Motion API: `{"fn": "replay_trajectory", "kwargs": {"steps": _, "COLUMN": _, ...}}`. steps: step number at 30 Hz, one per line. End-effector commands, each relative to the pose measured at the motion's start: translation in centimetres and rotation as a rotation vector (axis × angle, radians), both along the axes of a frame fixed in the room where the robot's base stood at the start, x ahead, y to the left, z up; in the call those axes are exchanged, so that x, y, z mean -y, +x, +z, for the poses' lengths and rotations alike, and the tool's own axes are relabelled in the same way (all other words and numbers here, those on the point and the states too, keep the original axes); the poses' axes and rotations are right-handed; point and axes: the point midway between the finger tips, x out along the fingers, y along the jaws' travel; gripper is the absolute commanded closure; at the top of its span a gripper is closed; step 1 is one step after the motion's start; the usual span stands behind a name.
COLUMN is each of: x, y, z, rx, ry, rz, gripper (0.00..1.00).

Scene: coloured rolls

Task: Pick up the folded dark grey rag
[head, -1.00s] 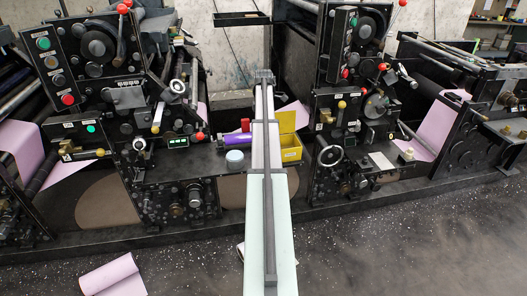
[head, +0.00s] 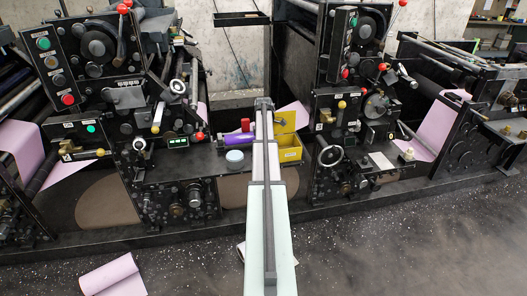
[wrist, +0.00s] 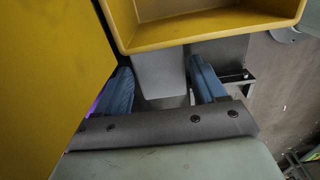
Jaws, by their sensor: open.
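I cannot make out the folded dark grey rag for certain in either view. In the wrist view, a yellow bin (wrist: 125,22) fills the top, and a dull grey patch shows inside it at the upper edge; I cannot tell whether this is the rag. My gripper (wrist: 161,72) is open, with its two blue fingers apart below the bin's near rim. A plain grey shape shows between the fingers; I cannot tell what it is. In the head view, the yellow bin (head: 291,155) stands on the machine's ledge, beside my arm's far end, and my gripper's fingers are hidden.
A purple roll (head: 236,139) and a pale blue round tin (head: 234,157) sit left of the bin. Black press units with knobs and levers stand on both sides. The yellow lid (wrist: 45,80) is close at left. A pink roll (head: 112,277) lies on the floor.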

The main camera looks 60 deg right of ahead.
Motion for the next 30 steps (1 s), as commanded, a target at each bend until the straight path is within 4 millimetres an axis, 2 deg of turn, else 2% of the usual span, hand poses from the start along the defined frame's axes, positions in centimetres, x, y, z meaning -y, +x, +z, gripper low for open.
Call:
{"fn": "replay_trajectory", "kwargs": {"steps": 3, "x": -0.03, "y": -0.01, "z": -0.84, "rx": 0.000, "ry": 0.000, "rz": 0.001, "gripper": 0.30}}
{"fn": "replay_trajectory", "kwargs": {"steps": 9, "x": -0.01, "y": 0.00, "z": -0.85, "rx": 0.000, "ry": 0.000, "rz": 0.001, "gripper": 0.30}}
{"fn": "replay_trajectory", "kwargs": {"steps": 21, "x": -0.01, "y": 0.00, "z": -0.82, "rx": 0.000, "ry": 0.000, "rz": 0.000, "gripper": 0.66}}
{"fn": "replay_trajectory", "kwargs": {"steps": 30, "x": 0.00, "y": 0.01, "z": -0.66, "rx": 0.001, "ry": -0.001, "rz": 0.000, "gripper": 0.67}}
